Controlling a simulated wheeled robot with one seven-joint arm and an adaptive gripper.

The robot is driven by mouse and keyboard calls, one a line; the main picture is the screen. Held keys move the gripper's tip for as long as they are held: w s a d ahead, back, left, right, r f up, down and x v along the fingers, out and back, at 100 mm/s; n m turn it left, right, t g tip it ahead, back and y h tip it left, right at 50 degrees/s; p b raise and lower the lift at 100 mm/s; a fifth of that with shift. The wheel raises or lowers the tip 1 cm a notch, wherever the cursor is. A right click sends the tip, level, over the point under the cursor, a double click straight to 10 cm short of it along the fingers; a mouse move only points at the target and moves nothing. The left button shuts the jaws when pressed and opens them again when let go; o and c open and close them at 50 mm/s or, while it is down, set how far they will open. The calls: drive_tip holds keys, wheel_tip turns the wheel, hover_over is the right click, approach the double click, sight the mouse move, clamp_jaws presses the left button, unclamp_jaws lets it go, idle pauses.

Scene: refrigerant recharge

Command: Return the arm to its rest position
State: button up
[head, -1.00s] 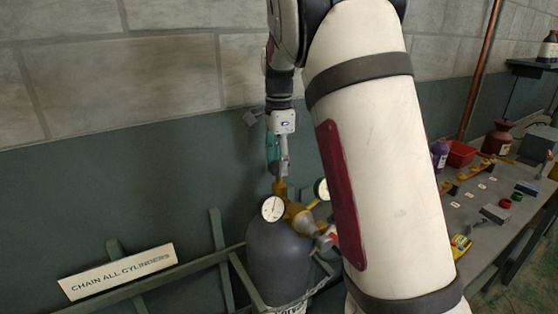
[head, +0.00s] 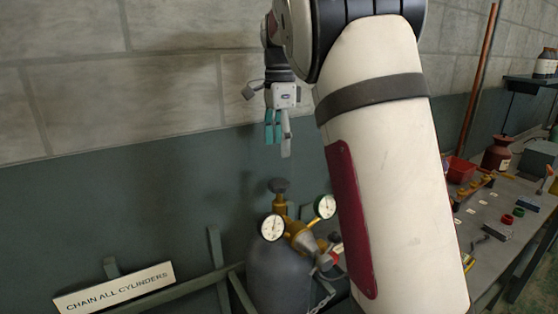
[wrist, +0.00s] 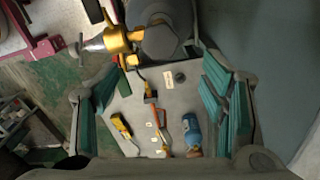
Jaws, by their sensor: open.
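My gripper (head: 278,145) hangs fingers down in front of the wall in the head view, above the gas cylinder (head: 272,272). It is open and empty, with clear air between its fingertips and the valve knob (head: 279,186) below. In the wrist view the fingers of my gripper (wrist: 168,105) stand apart at left and right. The brass valve and regulator (wrist: 117,38) show at the top of that view. Two round gauges (head: 272,227) sit on the regulator in the head view.
A rail (head: 190,284) with a "CHAIN ALL CYLINDERS" sign (head: 115,288) runs beside the cylinder. A workbench (head: 478,240) at right holds tools, a red bin (head: 461,169) and bottles. A shelf (head: 525,72) is on the wall. The wall area left of my gripper is free.

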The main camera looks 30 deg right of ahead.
drive_tip(key=shift+r, duration=1)
